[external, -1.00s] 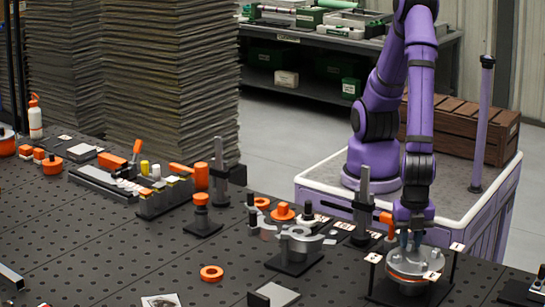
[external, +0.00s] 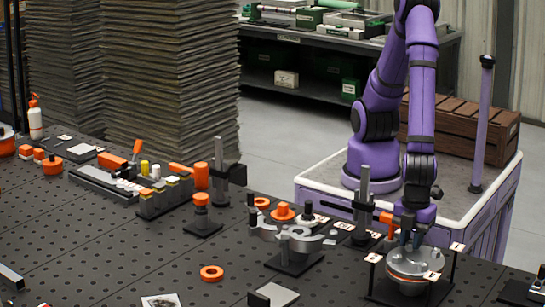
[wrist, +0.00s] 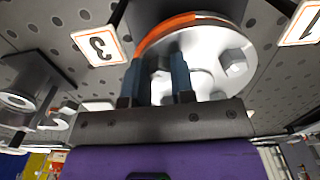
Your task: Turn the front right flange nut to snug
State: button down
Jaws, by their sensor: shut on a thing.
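The round silver flange (external: 418,264) with an orange ring under its rim sits on a dark stand at the front right of the table. It also shows in the wrist view (wrist: 205,50). My gripper (external: 411,242) points down onto the flange's top, toward its back. In the wrist view my gripper's two blue-grey fingers (wrist: 158,62) are shut on a silver flange nut (wrist: 161,88), partly hidden between them. Another hex nut (wrist: 232,63) stands free on the right of the flange face. The nuts are too small to tell apart in the external view.
Numbered cards on posts surround the flange, including a 3 card (wrist: 101,46) and a 1 card (wrist: 302,24). A grey clamp-like fixture (external: 300,240) stands to the left, with a dark upright post (external: 364,190) behind. An orange ring (external: 211,273) lies on the open perforated table.

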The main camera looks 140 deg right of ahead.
jog(key=shift+w+r, duration=0.1)
dwell(0.3)
jog(key=c, duration=1)
grip_release()
jog(key=shift+o, duration=0.2)
notch_tip(320, 180, up, 11)
jog(key=shift+d, duration=0.1)
jog(key=s+d+r+t+y, duration=0.1)
jog(key=s+d+r, duration=0.1)
jog(key=d+r, duration=0.6)
jog(key=s+d+r+t+y, duration=0.15)
jog(key=d+r, duration=0.35)
jog(key=d, duration=0.5)
jog(key=s+d+r+t+h, duration=0.1)
jog(key=s+d+r, duration=0.1)
jog(key=s+d, duration=0.4)
jog(key=s+d+r+t+h, duration=0.1)
jog(key=s+d+r, duration=0.2)
jog(key=s+d, duration=0.4)
jog(key=shift+s+t, duration=0.35)
jog(key=shift+s, duration=0.55)
